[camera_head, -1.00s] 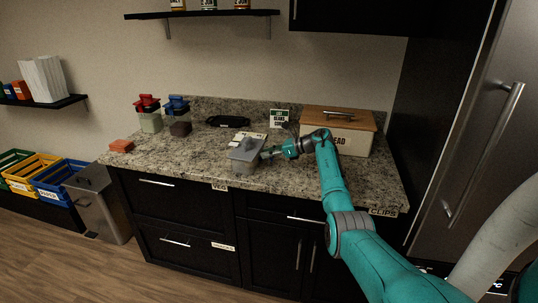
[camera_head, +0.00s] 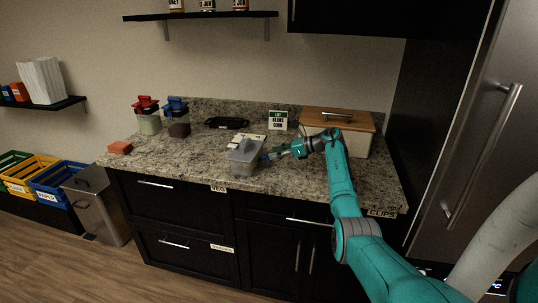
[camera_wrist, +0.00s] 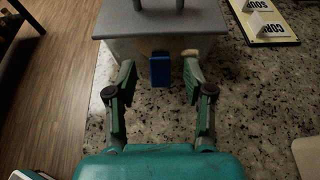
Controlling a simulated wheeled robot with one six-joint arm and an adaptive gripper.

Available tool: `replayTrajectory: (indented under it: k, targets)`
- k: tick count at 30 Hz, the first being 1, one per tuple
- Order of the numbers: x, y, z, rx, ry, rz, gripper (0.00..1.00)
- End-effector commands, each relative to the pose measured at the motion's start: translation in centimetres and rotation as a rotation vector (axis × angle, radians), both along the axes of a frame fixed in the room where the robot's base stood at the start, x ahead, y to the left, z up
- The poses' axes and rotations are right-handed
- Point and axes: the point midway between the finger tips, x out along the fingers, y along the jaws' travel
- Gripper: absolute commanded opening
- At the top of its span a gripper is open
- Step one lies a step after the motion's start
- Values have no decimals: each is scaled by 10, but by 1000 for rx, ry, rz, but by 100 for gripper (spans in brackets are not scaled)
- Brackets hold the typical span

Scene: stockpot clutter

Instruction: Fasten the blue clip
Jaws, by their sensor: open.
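A grey-lidded container (camera_head: 243,156) stands on the counter, and its near wall and lid (camera_wrist: 165,20) fill the top of the wrist view. The blue clip (camera_wrist: 160,69) is a small upright blue block at that wall, below the lid's edge. I cannot tell whether it is latched. My gripper (camera_wrist: 160,78) is open, with one finger on each side of the clip and gaps between. In the head view my gripper (camera_head: 271,155) is at the container's right side.
A card with white CORN and SOUP labels (camera_wrist: 267,22) lies beside the container. A wooden-lidded bread box (camera_head: 352,139) stands behind my arm. Red-lidded (camera_head: 148,119) and blue-lidded (camera_head: 177,119) jars and a black tray (camera_head: 227,123) stand left and behind.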

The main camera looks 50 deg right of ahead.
Motion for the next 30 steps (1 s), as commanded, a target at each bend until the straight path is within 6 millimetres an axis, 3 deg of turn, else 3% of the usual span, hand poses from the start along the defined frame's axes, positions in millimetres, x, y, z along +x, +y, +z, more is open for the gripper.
replayTrajectory:
  k: [6,12,30]
  targets:
    - [-39,-15,17,-2,-1,-3,52]
    - [-61,-23,26,-1,1,-2,52]
    - [-69,-24,29,3,-1,0,52]
